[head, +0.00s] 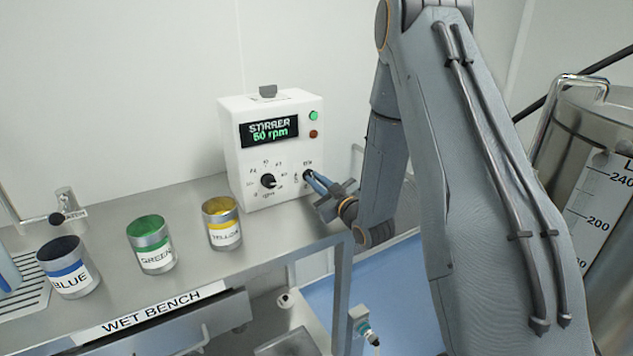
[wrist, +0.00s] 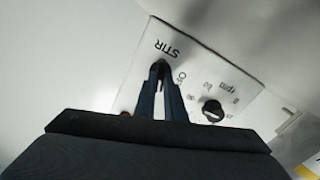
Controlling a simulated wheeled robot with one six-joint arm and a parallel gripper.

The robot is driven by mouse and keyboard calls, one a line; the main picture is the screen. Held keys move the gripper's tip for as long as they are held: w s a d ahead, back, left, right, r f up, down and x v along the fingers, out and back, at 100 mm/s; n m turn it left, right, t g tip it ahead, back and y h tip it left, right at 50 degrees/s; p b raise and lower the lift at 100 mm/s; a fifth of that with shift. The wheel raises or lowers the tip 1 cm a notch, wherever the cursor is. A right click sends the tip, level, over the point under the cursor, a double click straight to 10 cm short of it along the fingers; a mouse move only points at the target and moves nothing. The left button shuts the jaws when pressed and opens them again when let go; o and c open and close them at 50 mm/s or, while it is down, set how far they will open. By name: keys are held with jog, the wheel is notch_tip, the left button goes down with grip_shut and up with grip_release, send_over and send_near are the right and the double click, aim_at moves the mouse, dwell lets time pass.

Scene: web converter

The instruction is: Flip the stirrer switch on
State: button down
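The stirrer (head: 232,155) is a white box at the back of the bench, with a display reading STIRRER and an rpm figure that looks like 60. Its switch (head: 308,174) is a small black part at the right of the front panel, beside a round black knob (head: 268,181). My gripper (head: 315,181) has its slim blue fingers close together, with the tips at the switch. In the wrist view the tips (wrist: 160,78) meet the black switch (wrist: 157,66) below the STIR label and partly cover it. I cannot tell the lever's position or whether it is gripped.
A green lamp (head: 313,115) looks bright and a red-brown lamp (head: 313,133) looks dim on the stirrer. Blue (head: 68,268), green (head: 152,246) and yellow (head: 222,224) labelled cans stand on the bench to the left. A steel tank (head: 590,130) stands at the right.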

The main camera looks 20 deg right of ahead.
jog(key=shift+m+b, duration=0.4)
jog(key=shift+m, duration=1.6)
jog(key=c, duration=1.8)
grip_release()
jog(key=shift+d, duration=0.1)
jog(key=shift+s, duration=0.1)
jog(key=b+v, duration=0.2)
jog(key=v, duration=0.5)
jog(key=shift+s, duration=0.3)
